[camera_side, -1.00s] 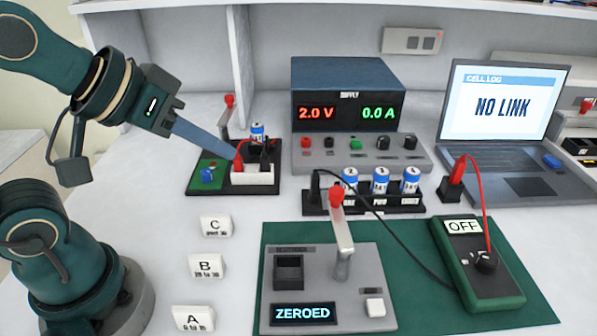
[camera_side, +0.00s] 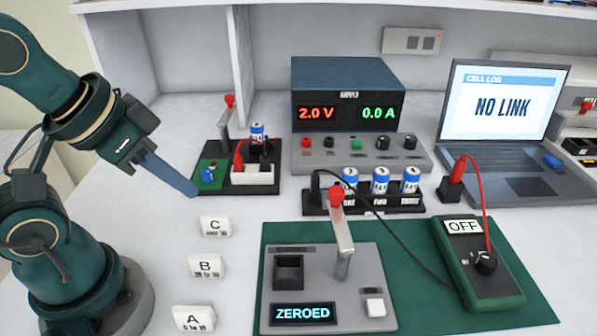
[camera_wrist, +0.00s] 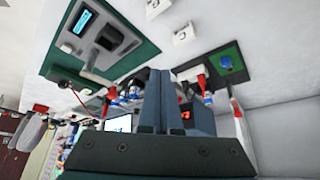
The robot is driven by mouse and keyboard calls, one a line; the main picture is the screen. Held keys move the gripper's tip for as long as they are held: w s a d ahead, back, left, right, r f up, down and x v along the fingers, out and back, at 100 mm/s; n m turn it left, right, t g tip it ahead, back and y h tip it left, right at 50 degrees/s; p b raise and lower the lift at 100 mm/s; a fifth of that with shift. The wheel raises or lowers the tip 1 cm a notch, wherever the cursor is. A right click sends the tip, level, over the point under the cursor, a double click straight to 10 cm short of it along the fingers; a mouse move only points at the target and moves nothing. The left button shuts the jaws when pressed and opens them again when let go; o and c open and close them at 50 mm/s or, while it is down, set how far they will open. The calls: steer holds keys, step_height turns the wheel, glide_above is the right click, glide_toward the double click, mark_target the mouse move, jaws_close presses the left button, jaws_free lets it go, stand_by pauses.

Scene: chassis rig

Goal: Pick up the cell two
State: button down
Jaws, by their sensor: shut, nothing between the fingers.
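Several blue-and-white cells stand upright in a black labelled rack (camera_side: 318,207) at the middle of the bench. Cell two (camera_side: 380,181) is the middle one, above the label TWO. My gripper (camera_side: 192,192) is shut and empty, at the left, above the bench and well left of the rack. In the wrist view my gripper's fingers (camera_wrist: 158,98) are together and hide part of the rack area behind them.
A fixture with a red lever (camera_side: 336,198) and a ZEROED display stands in front of the rack. A black lead crosses the rack front to the green meter (camera_side: 475,263). Blocks A, B and C (camera_side: 216,226) stand at left. A board with red plugs (camera_side: 252,178) lies behind my gripper.

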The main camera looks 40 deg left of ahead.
steer(key=c, duration=1.5)
jaws_free()
steer(key=shift+c, duration=0.2)
steer(key=o, duration=1.1)
steer(key=w+r+t, duration=0.6)
steer(key=w, duration=0.5)
steer(key=m+t+h, duration=0.3)
steer(key=m+h, duration=0.1)
glide_above(343, 174)
steer(key=s+a, duration=0.2)
steer(key=s, duration=0.2)
step_height(343, 174, down, 5)
steer(key=shift+g, duration=0.8)
steer(key=f, duration=0.6)
steer(key=s+f, duration=0.1)
steer(key=f, duration=0.2)
steer(key=shift+d, duration=0.25)
steer(key=shift+w+f, duration=0.1)
steer(key=shift+f, duration=0.15)
steer(key=shift+x, duration=3.6)
